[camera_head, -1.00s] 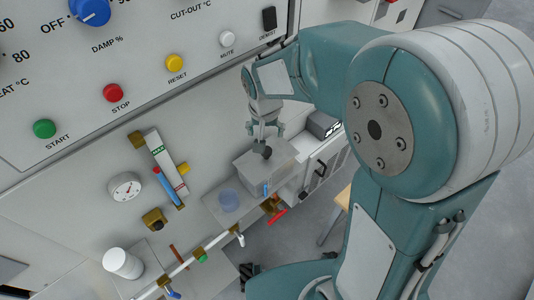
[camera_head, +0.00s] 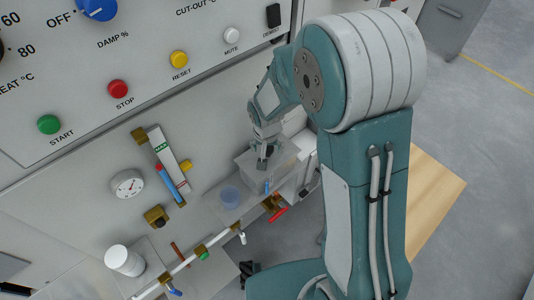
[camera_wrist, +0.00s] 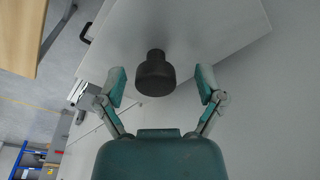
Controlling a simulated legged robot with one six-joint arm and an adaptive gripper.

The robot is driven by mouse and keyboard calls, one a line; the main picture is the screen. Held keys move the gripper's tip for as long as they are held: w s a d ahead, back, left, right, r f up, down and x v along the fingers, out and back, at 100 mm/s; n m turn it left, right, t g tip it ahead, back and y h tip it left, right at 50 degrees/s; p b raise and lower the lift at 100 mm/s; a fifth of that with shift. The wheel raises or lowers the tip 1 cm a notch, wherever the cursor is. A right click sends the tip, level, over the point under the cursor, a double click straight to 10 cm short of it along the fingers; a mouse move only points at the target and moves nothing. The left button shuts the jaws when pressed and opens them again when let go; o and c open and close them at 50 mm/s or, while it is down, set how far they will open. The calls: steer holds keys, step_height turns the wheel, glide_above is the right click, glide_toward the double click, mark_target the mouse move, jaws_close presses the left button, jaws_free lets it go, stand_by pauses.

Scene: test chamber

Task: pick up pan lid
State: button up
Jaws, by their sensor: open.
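My gripper (camera_wrist: 161,85) is open, with one finger on each side of the knob and a visible gap at both. In the head view my gripper (camera_head: 264,150) points down at the top of the lid, and its fingers partly hide the knob.
A clear bluish dish (camera_head: 230,196) stands just left of the lid. A pipe with valves (camera_head: 205,246) and a red handle (camera_head: 278,215) lie in front. The control panel (camera_head: 150,65) rises behind. A wooden tabletop (camera_head: 435,195) is at right.

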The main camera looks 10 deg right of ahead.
steer(key=shift+d, duration=0.2)
jaws_close()
steer(key=shift+r, duration=0.15)
